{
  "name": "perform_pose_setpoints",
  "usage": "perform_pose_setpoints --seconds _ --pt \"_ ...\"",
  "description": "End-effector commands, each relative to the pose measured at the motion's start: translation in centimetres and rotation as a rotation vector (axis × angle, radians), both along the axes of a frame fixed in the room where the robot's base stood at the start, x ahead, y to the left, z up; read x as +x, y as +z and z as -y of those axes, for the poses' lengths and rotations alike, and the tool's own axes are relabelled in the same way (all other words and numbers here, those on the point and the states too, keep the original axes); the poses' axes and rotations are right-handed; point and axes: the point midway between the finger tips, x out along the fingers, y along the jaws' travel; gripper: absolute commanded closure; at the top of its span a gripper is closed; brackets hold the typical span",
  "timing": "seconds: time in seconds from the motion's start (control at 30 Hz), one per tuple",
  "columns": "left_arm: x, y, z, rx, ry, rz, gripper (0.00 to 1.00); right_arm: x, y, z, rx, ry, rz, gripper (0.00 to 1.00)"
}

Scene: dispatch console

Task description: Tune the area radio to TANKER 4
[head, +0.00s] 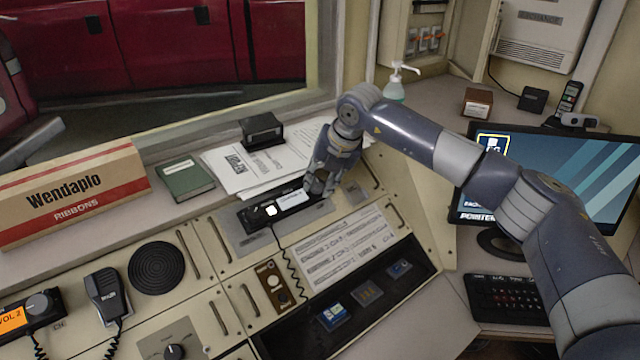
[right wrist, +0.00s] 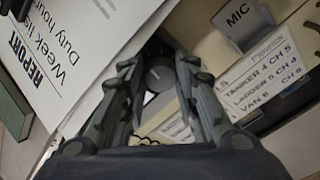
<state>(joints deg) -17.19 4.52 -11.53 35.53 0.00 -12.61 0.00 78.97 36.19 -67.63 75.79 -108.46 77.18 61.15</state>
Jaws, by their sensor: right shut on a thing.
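The area radio (head: 250,217) is a dark, low unit on the sloped console, with a small lit white window (head: 271,211) and a pale label strip. The window's text is too small to read. My right gripper (head: 322,180) is at the radio's right end, shut on its dark round knob, which the fingers partly hide. In the right wrist view the knob (right wrist: 160,78) sits between the fingertips (right wrist: 158,85). A printed channel card (right wrist: 265,75) there has a line that appears to read TANKER 4 CH 5. My left gripper is not in view.
Papers (head: 250,165), a green book (head: 186,179) and a black box (head: 262,130) lie behind the radio. A coiled cord hangs in front of it. A handset mic (head: 106,290) and VOL unit (head: 30,310) are left; a monitor (head: 560,180) is right.

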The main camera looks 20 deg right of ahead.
Motion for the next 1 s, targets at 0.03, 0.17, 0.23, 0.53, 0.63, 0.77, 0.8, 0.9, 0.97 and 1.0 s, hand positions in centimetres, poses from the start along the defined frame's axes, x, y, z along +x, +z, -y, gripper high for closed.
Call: perform_pose_setpoints --seconds 0.03,0.17,0.23,0.53,0.63,0.77,0.8,0.9,0.97,1.0 --pt "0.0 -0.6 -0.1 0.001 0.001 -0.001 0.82 0.1 -0.3 0.1 0.022 -0.035 -0.006 0.95" --pt "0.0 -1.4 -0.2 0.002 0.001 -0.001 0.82 0.1 -0.3 0.1 0.084 -0.139 -0.028 0.95" --pt "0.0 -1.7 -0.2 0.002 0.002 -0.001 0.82 0.1 -0.3 0.2 0.119 -0.195 -0.041 0.95" --pt "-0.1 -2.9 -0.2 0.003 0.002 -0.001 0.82 0.0 -0.2 0.3 0.252 -0.415 -0.089 0.95" --pt "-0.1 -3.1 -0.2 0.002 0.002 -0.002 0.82 0.0 -0.2 0.3 0.289 -0.474 -0.102 0.95" --pt "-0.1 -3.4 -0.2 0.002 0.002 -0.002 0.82 0.0 -0.1 0.4 0.326 -0.535 -0.116 0.95" --pt "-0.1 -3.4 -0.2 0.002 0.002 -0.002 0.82 0.0 -0.2 0.4 0.336 -0.552 -0.119 0.95" --pt "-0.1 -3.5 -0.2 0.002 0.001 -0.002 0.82 0.0 -0.1 0.4 0.355 -0.583 -0.126 0.95" --pt "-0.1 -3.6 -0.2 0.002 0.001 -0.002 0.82 0.0 -0.1 0.4 0.364 -0.598 -0.129 0.95" --pt "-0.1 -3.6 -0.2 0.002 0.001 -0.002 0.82 0.0 -0.1 0.4 0.369 -0.606 -0.130 0.95"
